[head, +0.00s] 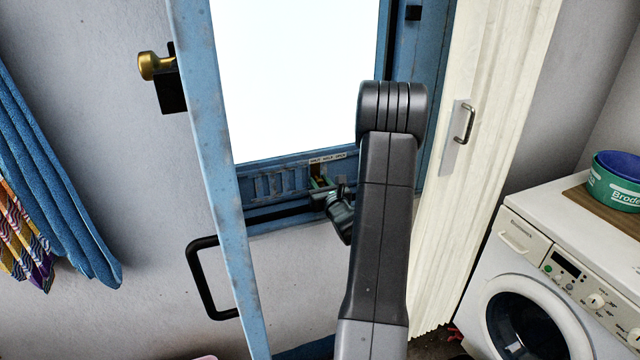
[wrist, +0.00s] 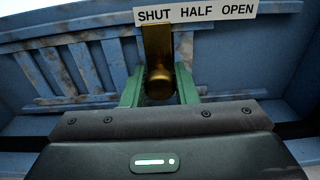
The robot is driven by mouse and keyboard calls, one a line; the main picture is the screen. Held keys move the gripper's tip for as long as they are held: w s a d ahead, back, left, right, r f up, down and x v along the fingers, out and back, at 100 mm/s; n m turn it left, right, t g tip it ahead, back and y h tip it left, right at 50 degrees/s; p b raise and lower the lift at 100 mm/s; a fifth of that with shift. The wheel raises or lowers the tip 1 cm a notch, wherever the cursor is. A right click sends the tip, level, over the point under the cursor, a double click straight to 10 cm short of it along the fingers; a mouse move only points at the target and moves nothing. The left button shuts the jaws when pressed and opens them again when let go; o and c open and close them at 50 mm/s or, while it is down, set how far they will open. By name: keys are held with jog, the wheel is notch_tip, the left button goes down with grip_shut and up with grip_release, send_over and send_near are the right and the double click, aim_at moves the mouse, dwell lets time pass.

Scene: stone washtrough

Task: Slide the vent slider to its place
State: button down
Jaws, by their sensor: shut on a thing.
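The vent slider shows in the wrist view as a brass tab with a round knob (wrist: 159,76). It sits under the word SHUT of the white label (wrist: 196,13), which reads SHUT HALF OPEN. My gripper (wrist: 160,88) has its two green fingers on either side of the knob, shut on it. In the head view my gripper (head: 321,186) is at the vent in the lower part of the blue frame, below the label (head: 328,158). The slatted vent (head: 280,184) runs to the left of the knob. The fingers partly hide the slider there.
A blue door edge (head: 217,150) with a black handle (head: 201,280) stands at left of the vent. A cream folding curtain or door (head: 485,130) is at right, beside a washing machine (head: 540,290) with a green tub (head: 612,182) on top. Blue towels hang at far left.

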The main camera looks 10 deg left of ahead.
jog(key=w+d, duration=0.1)
jog(key=w+d+b, duration=0.1)
jog(key=d, duration=0.1)
jog(key=shift+w+d, duration=0.1)
jog(key=shift+w+d+r, duration=0.1)
jog(key=shift+w+d, duration=0.05)
jog(key=c, duration=1.5)
grip_release()
jog(key=o, duration=0.4)
jog(key=shift+w, duration=0.1)
jog(key=shift+c, duration=0.2)
jog(key=shift+w+a+f, duration=0.1)
jog(key=shift+a+f, duration=0.1)
jog(key=b+v, duration=0.2)
jog(key=v, duration=1.2)
jog(key=shift+b, duration=0.3)
jog(key=shift+w, duration=0.1)
